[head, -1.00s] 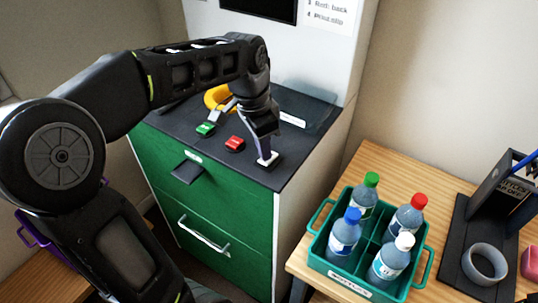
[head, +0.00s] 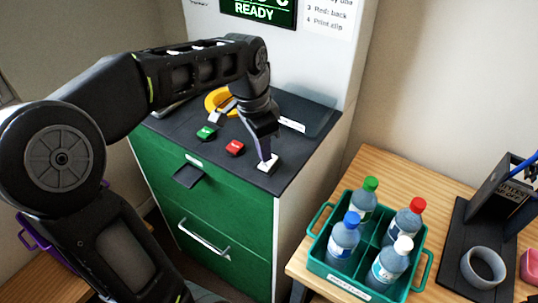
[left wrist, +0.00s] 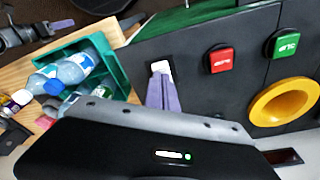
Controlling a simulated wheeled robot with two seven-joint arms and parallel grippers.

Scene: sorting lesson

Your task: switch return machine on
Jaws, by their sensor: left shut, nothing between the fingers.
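The return machine is a green-fronted cabinet (head: 185,170) with a dark top and a pale upright back. A small white rocker switch (head: 271,166) sits near the right front corner of the top; it also shows in the left wrist view (left wrist: 160,66).
A green button (head: 206,133), a red button (head: 235,148) and a yellow ring (head: 217,99) are on the machine top.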

